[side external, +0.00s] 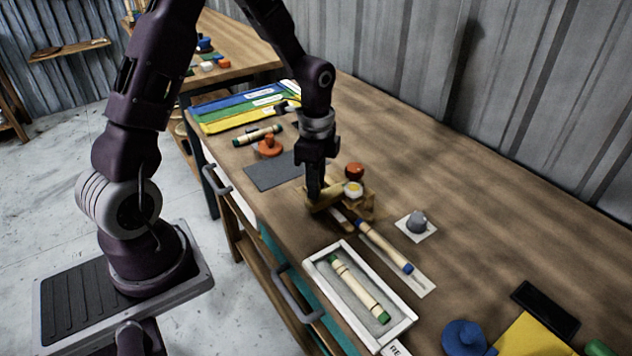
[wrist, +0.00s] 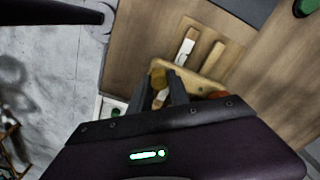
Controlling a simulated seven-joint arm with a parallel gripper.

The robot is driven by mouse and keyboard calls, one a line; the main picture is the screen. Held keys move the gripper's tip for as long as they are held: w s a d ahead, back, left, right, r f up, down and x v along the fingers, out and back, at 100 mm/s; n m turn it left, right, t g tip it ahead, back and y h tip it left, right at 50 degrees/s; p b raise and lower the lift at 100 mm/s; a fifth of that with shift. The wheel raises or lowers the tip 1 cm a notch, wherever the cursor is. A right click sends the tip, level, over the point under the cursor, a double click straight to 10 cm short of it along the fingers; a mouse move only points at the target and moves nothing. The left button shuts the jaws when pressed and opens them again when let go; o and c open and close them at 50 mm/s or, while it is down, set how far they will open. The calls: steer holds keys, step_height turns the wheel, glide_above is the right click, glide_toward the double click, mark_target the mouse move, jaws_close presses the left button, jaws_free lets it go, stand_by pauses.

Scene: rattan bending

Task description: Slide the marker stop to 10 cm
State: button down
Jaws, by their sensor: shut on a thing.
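My gripper (side external: 314,196) points down at the left end of a wooden bending jig (side external: 360,206) near the table's front edge. It is shut on a small mustard-yellow piece, which looks like the marker stop (wrist: 158,77); the fingers (wrist: 170,92) hide much of it. The jig carries an orange knob (side external: 355,170) and a white knob with a yellow top (side external: 353,188). A rattan stick with blue ends (side external: 385,246) runs from the jig along a pale strip (side external: 424,283), perhaps a scale. No marks on it are readable, so the stop's position cannot be read.
A white tray (side external: 404,318) holding a green-ended stick (side external: 357,288) lies in front. A grey knob on a white card (side external: 417,223) stands to the right. A dark mat (side external: 272,172) and an orange stamp-like piece (side external: 270,146) lie left. The table's back is clear.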

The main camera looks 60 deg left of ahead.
steer(key=shift+a, duration=0.1)
stand_by(0.6)
steer(key=a, duration=0.6)
steer(key=shift+w+a, duration=0.1)
steer(key=shift+a, duration=0.1)
steer(key=c, duration=1.2)
jaws_free()
steer(key=shift+c, duration=0.2)
step_height(320, 180, up, 7)
steer(key=shift+r, duration=0.1)
